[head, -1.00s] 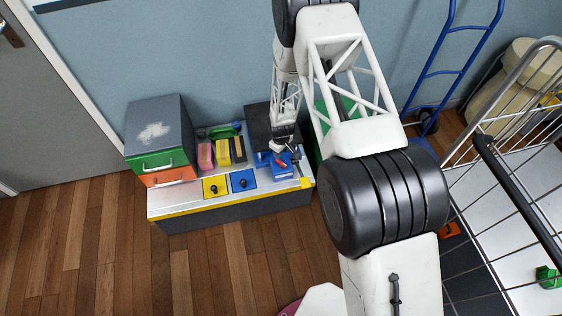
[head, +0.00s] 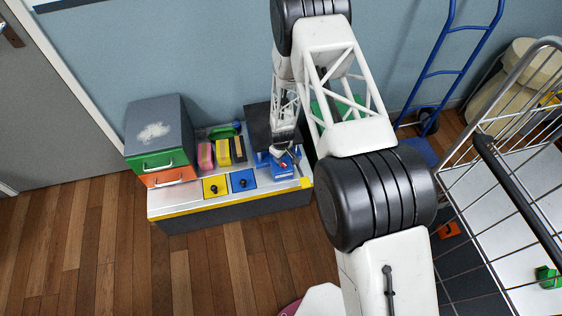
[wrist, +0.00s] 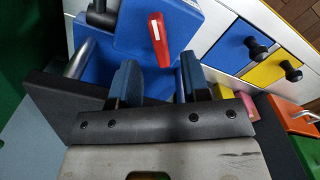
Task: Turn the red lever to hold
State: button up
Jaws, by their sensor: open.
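The red lever (wrist: 158,40) has a white stripe and sits on the face of a blue block (wrist: 190,25). In the head view the lever (head: 284,164) is a small red spot, partly covered by my gripper (head: 282,154). In the wrist view my gripper (wrist: 156,82) is open, with its two dark blue fingers apart and nothing between them. The lever's lower end is just beyond the gap between the fingertips; I cannot tell whether they touch. No hold mark is readable.
Yellow (head: 215,187) and blue (head: 243,181) panels with black knobs lie left of the block on the bench. Pink and yellow blocks (head: 222,152) and a drawer cabinet (head: 158,130) stand further left. A wire cart (head: 500,190) is at the right.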

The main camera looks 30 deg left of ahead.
jog(key=shift+f, duration=2)
grip_shut()
